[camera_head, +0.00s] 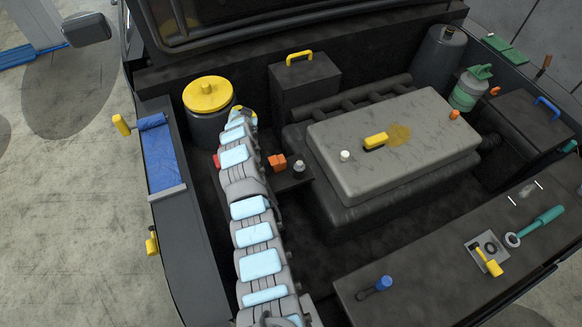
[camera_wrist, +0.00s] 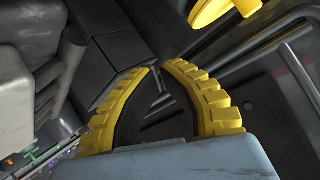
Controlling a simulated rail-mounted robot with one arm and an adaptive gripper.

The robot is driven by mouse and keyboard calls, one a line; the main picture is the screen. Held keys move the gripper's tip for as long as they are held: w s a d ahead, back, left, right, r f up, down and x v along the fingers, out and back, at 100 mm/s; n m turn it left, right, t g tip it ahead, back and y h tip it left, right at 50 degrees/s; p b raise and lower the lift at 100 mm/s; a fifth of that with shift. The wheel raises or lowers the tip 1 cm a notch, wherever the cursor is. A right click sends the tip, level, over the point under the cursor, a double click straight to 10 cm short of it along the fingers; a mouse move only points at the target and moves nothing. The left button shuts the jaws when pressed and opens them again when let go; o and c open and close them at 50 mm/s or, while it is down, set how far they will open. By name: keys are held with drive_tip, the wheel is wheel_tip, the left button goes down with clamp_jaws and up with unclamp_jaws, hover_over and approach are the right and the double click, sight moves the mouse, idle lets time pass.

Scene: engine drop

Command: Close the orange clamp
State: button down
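A blocky orange piece (camera_head: 278,162), which looks like the orange clamp, is on a dark ledge just right of my arm in the head view. A small pale round post (camera_head: 299,166) stands close to its right. I cannot make out whether the clamp is open or closed. My gripper (camera_head: 245,112) is beyond and to the upper left of the clamp, beside the yellow-capped cylinder. In the wrist view, the yellow fingers of my gripper (camera_wrist: 159,68) show a narrow gap at the tips with nothing held between them. I cannot pick out the clamp in the wrist view.
A dark cylinder with a yellow cap (camera_head: 208,94) stands left of my gripper; the cap also shows in the wrist view (camera_wrist: 212,12). A dark box with a yellow handle (camera_head: 299,56) is behind. A large grey cover (camera_head: 395,140) lies to the right. My arm spans the bay's left part.

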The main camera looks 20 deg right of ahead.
drive_tip(key=s+d+f+m+g+h+b, duration=0.1)
drive_tip(key=s+d+f+m+g+b, duration=0.2)
drive_tip(key=d+f+m+g+b, duration=0.25)
drive_tip(key=m+g+b, duration=0.4)
drive_tip(key=g+b, duration=0.3)
drive_tip(key=b, duration=0.1)
hover_over(278, 164)
drive_tip(key=d, duration=0.2)
drive_tip(key=shift+w+r+n+t+y, duration=0.25)
drive_tip(key=shift+w+y, duration=0.05)
drive_tip(key=shift+w, duration=0.15)
drive_tip(key=shift+s+f, duration=0.1)
drive_tip(key=shift+f, duration=0.1)
drive_tip(key=b+x, duration=0.3)
drive_tip(key=x, duration=0.6)
drive_tip(key=shift+d+f, duration=0.15)
